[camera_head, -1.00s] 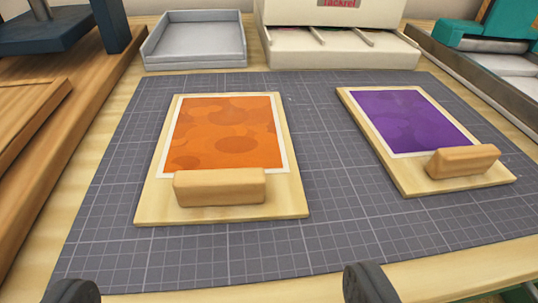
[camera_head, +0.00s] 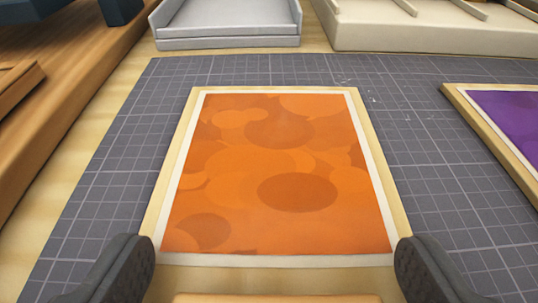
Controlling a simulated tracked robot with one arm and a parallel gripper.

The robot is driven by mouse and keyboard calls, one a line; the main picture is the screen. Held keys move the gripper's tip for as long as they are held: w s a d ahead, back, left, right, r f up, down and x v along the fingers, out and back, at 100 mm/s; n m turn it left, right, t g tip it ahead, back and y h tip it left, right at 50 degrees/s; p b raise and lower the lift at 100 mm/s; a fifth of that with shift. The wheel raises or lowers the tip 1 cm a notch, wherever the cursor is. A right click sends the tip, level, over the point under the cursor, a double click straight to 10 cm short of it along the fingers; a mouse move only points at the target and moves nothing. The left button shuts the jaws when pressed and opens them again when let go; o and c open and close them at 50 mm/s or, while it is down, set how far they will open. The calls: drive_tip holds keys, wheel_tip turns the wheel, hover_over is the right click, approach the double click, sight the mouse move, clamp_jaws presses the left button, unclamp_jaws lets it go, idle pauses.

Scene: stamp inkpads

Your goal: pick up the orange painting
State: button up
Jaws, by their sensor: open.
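The orange painting (camera_head: 275,180) lies flat on the grey gridded mat, in the middle of the view. It has a white border and sits on a pale wooden board with a wooden block (camera_head: 277,298) at its near edge, mostly cut off by the bottom of the frame. My gripper (camera_head: 275,258) is open, with one dark finger on each side of the board's near end. I cannot tell whether the fingers touch the board. Nothing is between the fingers except the board and block seen below or between them.
A purple painting (camera_head: 512,120) on its own board lies at the right edge. A grey tray (camera_head: 225,40) and a cream-coloured rack (camera_head: 420,42) stand at the back. A wooden structure (camera_head: 75,100) runs along the left. The gridded mat (camera_head: 110,180) is bare around the orange painting's board.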

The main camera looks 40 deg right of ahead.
drive_tip(key=shift+w+d+f, duration=0.1)
drive_tip(key=shift+w+f, duration=0.05)
drive_tip(key=c, duration=1.1)
drive_tip(key=shift+r, duration=0.2)
